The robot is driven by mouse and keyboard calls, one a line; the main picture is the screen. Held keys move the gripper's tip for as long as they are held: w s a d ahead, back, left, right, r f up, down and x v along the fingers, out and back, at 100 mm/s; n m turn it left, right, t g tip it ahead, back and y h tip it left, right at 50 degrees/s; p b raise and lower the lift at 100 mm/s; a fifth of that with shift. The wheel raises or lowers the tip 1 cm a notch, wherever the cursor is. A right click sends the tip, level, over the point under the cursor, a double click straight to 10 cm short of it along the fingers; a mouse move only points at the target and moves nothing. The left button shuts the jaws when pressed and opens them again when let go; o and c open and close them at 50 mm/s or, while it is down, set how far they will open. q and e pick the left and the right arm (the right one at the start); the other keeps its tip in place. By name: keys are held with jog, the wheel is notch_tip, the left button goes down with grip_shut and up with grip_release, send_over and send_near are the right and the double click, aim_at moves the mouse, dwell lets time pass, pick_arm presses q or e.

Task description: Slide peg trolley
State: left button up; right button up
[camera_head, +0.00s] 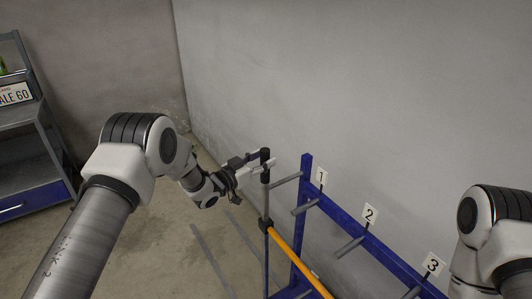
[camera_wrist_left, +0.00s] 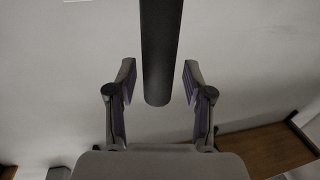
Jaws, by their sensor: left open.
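The peg trolley is a blue frame (camera_head: 305,215) with grey pegs along its sloping rail, standing close to the wall. A grey upright post with a black handle grip (camera_head: 265,160) stands at its left end, and a yellow bar (camera_head: 290,262) runs from the post toward the front. My left gripper (camera_head: 257,163) is open at the height of the black grip. In the left wrist view a dark cylinder (camera_wrist_left: 160,50), which looks like this grip, lies between the two spread fingers (camera_wrist_left: 159,82), with a gap on each side. My right gripper is out of view.
Number cards 1 (camera_head: 321,177), 2 (camera_head: 369,214) and 3 (camera_head: 433,265) stand along the rail. A grey wall (camera_head: 370,90) rises behind the trolley. A metal shelf with a blue drawer (camera_head: 25,204) stands at the left. Dark strips (camera_head: 211,259) lie on the floor.

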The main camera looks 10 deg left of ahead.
pick_arm(q)
jog(key=shift+w+d, duration=0.35)
jog(key=shift+w, duration=0.2)
jog(key=shift+r, duration=0.1)
jog(key=shift+s+r, duration=0.2)
jog(key=shift+s, duration=0.1)
jog(key=shift+w+f, duration=0.15)
jog(key=shift+w, duration=0.05)
grip_shut()
